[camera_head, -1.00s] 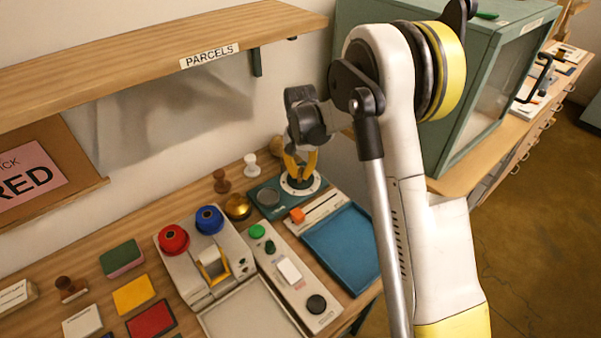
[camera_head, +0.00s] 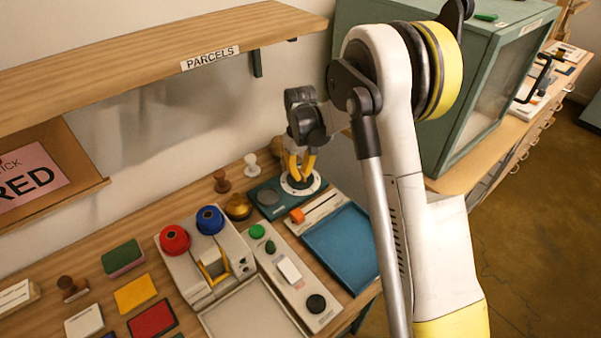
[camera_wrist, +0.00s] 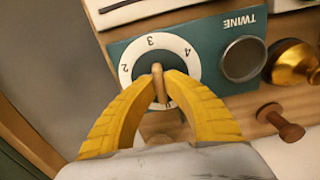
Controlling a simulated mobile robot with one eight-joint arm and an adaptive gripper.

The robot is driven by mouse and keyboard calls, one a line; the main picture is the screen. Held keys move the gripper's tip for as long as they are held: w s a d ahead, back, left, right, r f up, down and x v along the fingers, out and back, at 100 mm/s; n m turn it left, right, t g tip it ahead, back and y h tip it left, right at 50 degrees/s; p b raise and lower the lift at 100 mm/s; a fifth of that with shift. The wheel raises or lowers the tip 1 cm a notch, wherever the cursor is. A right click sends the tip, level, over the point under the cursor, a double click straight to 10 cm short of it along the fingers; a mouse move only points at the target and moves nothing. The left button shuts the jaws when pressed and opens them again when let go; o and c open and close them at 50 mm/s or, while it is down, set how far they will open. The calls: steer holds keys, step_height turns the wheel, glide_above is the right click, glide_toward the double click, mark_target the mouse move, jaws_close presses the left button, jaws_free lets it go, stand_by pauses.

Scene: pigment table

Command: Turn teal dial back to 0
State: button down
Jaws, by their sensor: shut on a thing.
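The teal dial unit (camera_head: 282,207) stands on the wooden table near the wall. In the wrist view its teal plate (camera_wrist: 203,38) carries a white ring (camera_wrist: 181,46) with the numerals 2, 3 and 4 showing, and the word TWINE upside down. My gripper (camera_head: 299,174) points down over the dial. In the wrist view its yellow fingers (camera_wrist: 160,88) are shut on the narrow tan knob (camera_wrist: 157,76) at the ring's middle. I cannot tell which number the knob points to.
A blue tray (camera_head: 342,247) and an orange-marked slider (camera_head: 297,215) lie in front. The PARCELS shelf (camera_head: 130,66) hangs above left; a green cabinet (camera_head: 400,155) stands right.

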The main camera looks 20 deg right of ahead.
steer(key=shift+n, duration=0.5)
steer(key=c, duration=1.5)
jaws_free()
step_height(320, 180, up, 8)
steer(key=shift+f, duration=0.25)
